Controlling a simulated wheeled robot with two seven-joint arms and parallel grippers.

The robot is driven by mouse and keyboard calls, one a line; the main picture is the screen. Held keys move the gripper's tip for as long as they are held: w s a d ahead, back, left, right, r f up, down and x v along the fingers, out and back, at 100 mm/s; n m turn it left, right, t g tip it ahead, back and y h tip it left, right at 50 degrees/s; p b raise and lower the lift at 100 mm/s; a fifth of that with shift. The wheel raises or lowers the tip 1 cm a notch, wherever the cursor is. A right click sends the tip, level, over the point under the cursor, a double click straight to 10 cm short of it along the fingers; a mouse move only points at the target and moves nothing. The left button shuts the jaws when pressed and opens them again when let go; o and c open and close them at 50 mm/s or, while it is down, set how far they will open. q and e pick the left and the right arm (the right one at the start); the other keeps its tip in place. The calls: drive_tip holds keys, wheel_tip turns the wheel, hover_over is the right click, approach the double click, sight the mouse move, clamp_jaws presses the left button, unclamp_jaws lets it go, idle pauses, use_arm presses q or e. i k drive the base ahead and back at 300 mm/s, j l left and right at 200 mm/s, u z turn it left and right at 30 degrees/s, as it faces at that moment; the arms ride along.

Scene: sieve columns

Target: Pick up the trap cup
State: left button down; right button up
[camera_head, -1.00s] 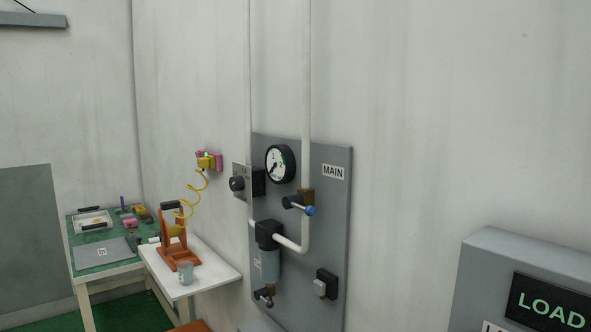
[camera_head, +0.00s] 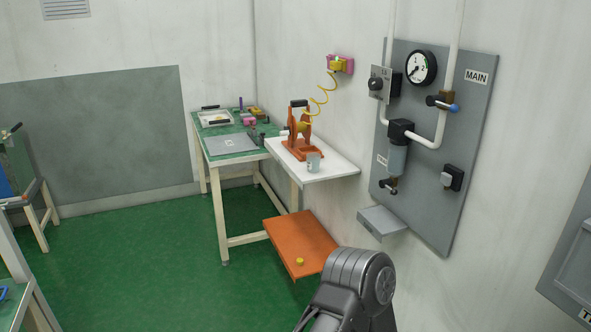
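A small grey cup (camera_head: 313,162) stands upright near the front edge of the white shelf (camera_head: 335,171), in front of the orange stand (camera_head: 298,150). It may be the trap cup; no label on it can be read. A grey bowl (camera_head: 397,159) also hangs under the black filter head on the wall panel. Neither of my grippers is in view. A dark grey link of my own arm shows at the bottom middle, below the shelf.
A green-topped table (camera_head: 222,154) with a tray and tools stands left of the shelf. An orange step (camera_head: 300,240) with a yellow knob (camera_head: 300,262) is below. The grey panel (camera_head: 460,130) carries pipes and a gauge (camera_head: 421,68). Green floor (camera_head: 150,265) is open at left.

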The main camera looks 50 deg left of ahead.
sight(314, 163)
drive_tip(key=u, duration=1.95)
drive_tip(key=i+l, duration=0.9)
drive_tip(key=l, duration=0.15)
drive_tip(key=i+j, duration=0.3)
drive_tip(key=j, duration=0.15)
drive_tip(key=i+j, duration=0.6)
drive_tip(key=j, duration=0.25)
drive_tip(key=i+j, duration=0.3)
drive_tip(key=j+z, duration=0.1)
drive_tip(key=z, duration=1.85)
